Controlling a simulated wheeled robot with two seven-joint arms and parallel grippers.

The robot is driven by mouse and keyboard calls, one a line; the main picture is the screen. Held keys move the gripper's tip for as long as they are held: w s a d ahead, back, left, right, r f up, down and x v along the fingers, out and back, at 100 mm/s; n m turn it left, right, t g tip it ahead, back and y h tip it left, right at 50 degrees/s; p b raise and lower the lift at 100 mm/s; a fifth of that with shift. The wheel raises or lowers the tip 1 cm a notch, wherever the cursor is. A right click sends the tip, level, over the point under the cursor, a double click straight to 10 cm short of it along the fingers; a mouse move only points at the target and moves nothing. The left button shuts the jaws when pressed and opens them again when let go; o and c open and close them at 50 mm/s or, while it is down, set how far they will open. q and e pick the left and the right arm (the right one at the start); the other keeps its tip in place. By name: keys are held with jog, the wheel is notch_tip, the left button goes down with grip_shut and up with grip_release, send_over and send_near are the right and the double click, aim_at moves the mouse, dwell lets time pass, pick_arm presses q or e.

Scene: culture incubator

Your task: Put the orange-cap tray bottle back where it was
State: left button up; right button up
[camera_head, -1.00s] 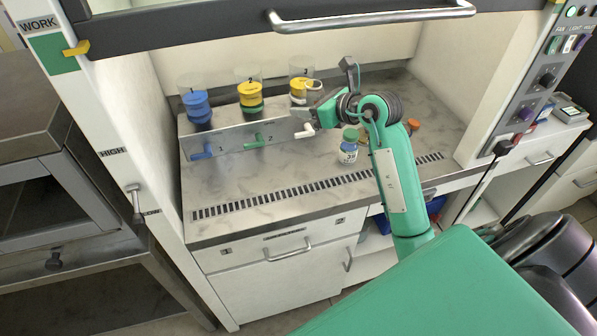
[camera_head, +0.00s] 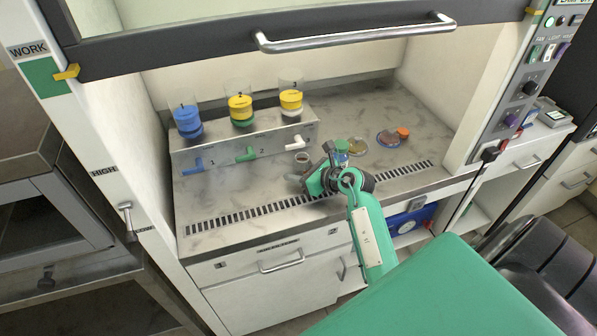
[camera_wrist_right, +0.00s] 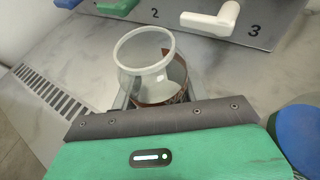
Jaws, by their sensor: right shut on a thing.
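My right gripper (camera_head: 303,175) is low over the front middle of the cabinet's worktop (camera_head: 225,185), shut on a clear, open-topped vessel (camera_head: 302,157). In the right wrist view this vessel (camera_wrist_right: 146,52) looks uncapped and upright or nearly so, with a brown band low on its side. Its lower part is hidden by the gripper. An orange cap-like piece (camera_head: 403,132) sits at the right of the worktop; I cannot tell whether a bottle is under it. My left gripper is out of view.
A metal manifold (camera_head: 220,148) with taps and blue and yellow funnels stands behind the gripper. A green-capped bottle (camera_head: 341,146) is close to its right, partly hidden. Two dishes (camera_head: 357,146) (camera_head: 388,139) lie farther right. The worktop's front left is clear.

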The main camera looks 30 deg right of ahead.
jog(key=shift+f, duration=0.25)
jog(key=o, duration=1)
jog(key=shift+o, duration=0.2)
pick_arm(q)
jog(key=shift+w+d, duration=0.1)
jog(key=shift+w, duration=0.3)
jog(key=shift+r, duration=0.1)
pick_arm(e)
jog(key=shift+r, duration=0.1)
